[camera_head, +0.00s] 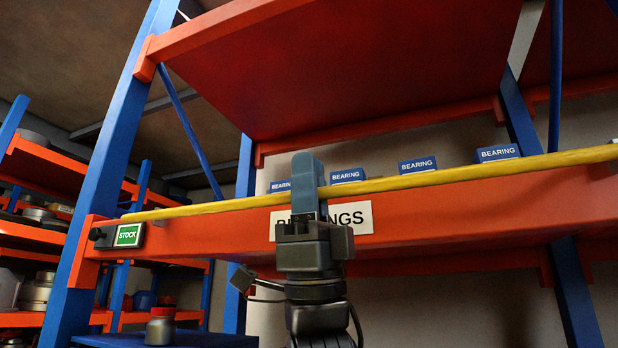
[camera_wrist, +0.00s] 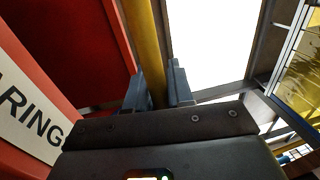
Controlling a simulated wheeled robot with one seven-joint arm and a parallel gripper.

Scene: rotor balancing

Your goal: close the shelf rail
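The shelf rail (camera_head: 440,180) is a long yellow bar. It runs across the front of the bearing shelf, its left end just above the green STOCK plate (camera_head: 129,235) and its right end out of frame. My gripper (camera_head: 309,175) is at the rail, in front of the shelf beam (camera_head: 450,213). In the wrist view, the yellow rail (camera_wrist: 147,50) passes between the two fingers of my gripper (camera_wrist: 160,88), which sit close against both its sides. The gripper looks shut on the rail. The contact itself is partly hidden by the gripper body.
Several blue BEARING boxes (camera_head: 417,165) stand on the shelf behind the rail. A white BEARINGS label (camera_head: 352,218) is on the orange beam, partly covered by my gripper. A blue upright (camera_head: 105,150) stands at the left. A jar (camera_head: 160,327) stands on a blue surface below.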

